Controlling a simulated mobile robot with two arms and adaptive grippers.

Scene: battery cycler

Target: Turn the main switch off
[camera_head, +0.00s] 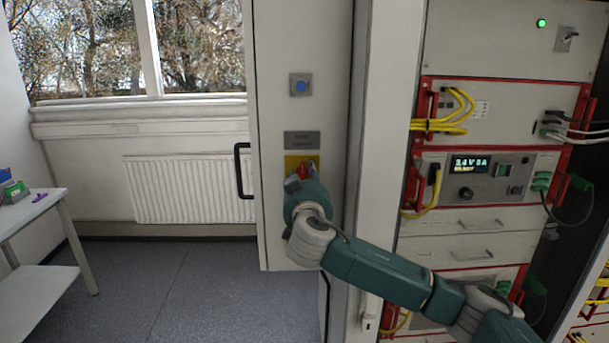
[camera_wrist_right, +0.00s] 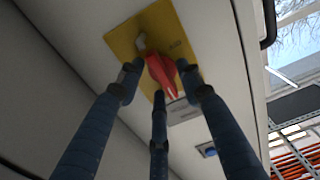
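The main switch is a red rotary handle (camera_wrist_right: 162,74) on a yellow plate (camera_wrist_right: 121,40), mounted on the pale cabinet panel. In the head view the yellow plate (camera_head: 291,161) shows at the panel's middle, with a bit of the red handle (camera_head: 312,167) beside my gripper. My right gripper (camera_head: 302,182) is at the switch and hides most of it. In the right wrist view its blue fingers (camera_wrist_right: 160,85) stand around the handle, one on each side and one below. Whether they press on it cannot be told. My left gripper is in neither view.
Above the switch are a grey label plate (camera_head: 302,140) and a blue button (camera_head: 301,85). A black door handle (camera_head: 241,170) is on the left edge. Racks with yellow cables (camera_head: 444,125) stand right. A white table (camera_head: 33,209) stands far left; floor between is clear.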

